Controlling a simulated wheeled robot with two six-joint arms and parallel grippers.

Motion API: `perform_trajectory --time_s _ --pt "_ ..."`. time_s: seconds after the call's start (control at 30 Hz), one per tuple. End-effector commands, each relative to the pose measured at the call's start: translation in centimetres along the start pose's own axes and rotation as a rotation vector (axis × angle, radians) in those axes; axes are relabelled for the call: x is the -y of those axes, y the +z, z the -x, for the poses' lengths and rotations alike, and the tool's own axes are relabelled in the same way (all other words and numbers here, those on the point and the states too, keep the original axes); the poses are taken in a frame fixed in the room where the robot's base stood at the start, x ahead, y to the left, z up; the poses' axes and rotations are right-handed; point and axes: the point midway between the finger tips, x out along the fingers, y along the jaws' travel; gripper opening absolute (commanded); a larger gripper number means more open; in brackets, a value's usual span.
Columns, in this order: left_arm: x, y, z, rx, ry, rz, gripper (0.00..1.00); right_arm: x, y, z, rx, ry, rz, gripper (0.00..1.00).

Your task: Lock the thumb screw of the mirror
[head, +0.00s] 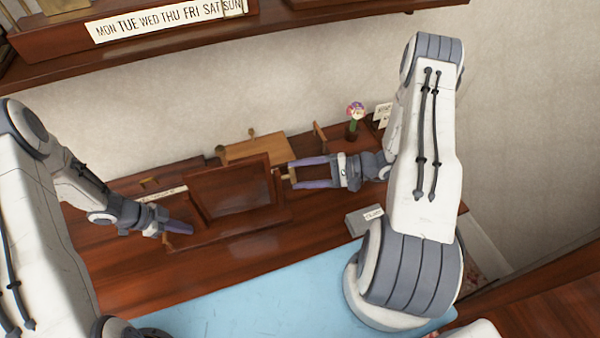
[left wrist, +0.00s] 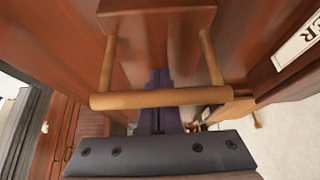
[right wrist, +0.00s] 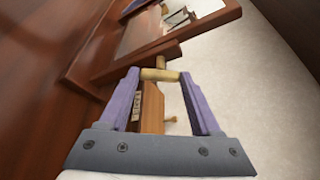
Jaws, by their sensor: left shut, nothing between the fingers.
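The mirror (head: 232,188) stands on the desk in a dark wooden frame; its frame also shows in the right wrist view (right wrist: 215,22). A pale thumb screw (right wrist: 158,75) sticks out on the mirror's right side, also seen in the head view (head: 291,175). My right gripper (right wrist: 160,80) has its spread fingers on either side of the screw, tips close to the ends of its crosspiece. I cannot tell whether they touch it. My left gripper (head: 190,227) is shut and empty beside the mirror's left side. A wooden bar handle (left wrist: 160,98) crosses in front of its fingers.
A shelf with a weekday strip (head: 165,20) hangs above. A light wooden box (head: 255,150) stands behind the mirror, a flower (head: 355,112) in a vase at the back right. A small grey labelled box (head: 364,220) lies right of the mirror. A blue mat (head: 250,305) covers the front.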

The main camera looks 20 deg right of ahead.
Motion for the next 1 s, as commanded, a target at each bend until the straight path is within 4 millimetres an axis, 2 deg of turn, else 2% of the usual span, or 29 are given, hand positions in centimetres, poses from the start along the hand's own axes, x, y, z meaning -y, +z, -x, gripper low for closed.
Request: perform_trajectory --time_s 0.03,0.1,0.37,0.57,1.0 --pt "0.04 0.35 -0.08 0.009 -0.002 0.002 0.00 -0.07 -0.04 0.01 0.000 0.001 0.000 0.34" --pt "0.04 0.34 -0.08 0.009 -0.002 0.002 0.00 -0.07 -0.04 0.02 0.000 0.001 0.000 0.09" --pt "0.06 0.33 -0.08 0.010 -0.003 0.001 0.00 -0.02 -0.03 0.05 0.001 0.010 -0.021 0.09" --pt "0.08 0.32 -0.08 0.010 -0.003 0.001 0.00 0.06 -0.06 0.06 0.000 0.045 -0.102 0.09" --pt "0.10 0.33 -0.08 0.010 -0.003 0.001 0.00 0.40 -0.17 0.00 0.000 0.193 -0.455 0.09"
